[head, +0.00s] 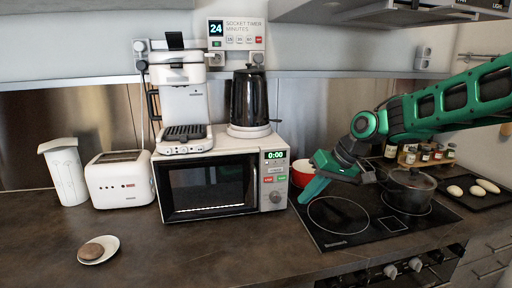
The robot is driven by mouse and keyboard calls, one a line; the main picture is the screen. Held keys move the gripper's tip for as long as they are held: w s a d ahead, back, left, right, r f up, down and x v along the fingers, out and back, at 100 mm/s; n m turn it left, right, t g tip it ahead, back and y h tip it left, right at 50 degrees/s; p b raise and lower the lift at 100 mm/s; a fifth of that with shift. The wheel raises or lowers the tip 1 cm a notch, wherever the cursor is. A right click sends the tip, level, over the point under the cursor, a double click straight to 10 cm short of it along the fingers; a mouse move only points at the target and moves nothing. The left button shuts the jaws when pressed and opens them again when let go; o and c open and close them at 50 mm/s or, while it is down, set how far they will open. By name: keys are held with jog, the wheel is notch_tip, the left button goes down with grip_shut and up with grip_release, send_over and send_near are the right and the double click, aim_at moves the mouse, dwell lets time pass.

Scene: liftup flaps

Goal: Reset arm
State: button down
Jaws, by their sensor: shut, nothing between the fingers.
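My arm, green and black, reaches in from the right edge of the head view. My gripper (313,190) hangs over the left part of the black cooktop (345,238), between the microwave and the dark pot. Its green fingers are together, pointing down and to the left, and hold nothing. My gripper partly hides a red pot (301,172) behind it.
A white microwave (272,199) stands just left of my gripper, with a coffee machine (183,105) and a black kettle (248,98) on top. A dark lidded pot (409,190) sits on the cooktop's right side. The counter's front left is mostly clear beyond a small plate (110,243).

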jog(key=s+d+f+m+h, duration=0.2)
jog(key=s+d+m+h, duration=0.3)
jog(key=s+d, duration=1.3)
jog(key=s+d+f+m+g, duration=0.1)
jog(key=s+d, duration=0.3)
jog(key=s, duration=0.4)
jog(key=s+d+f+m+g, duration=0.1)
jog(key=s+d+m, duration=0.3)
jog(key=s, duration=0.5)
jog(key=shift+f+g, duration=0.35)
jog(key=shift+g, duration=0.05)
jog(key=shift+w+d+f+h, duration=0.1)
jog(key=shift+w+f+h, duration=0.2)
jog(key=shift+w, duration=0.3)
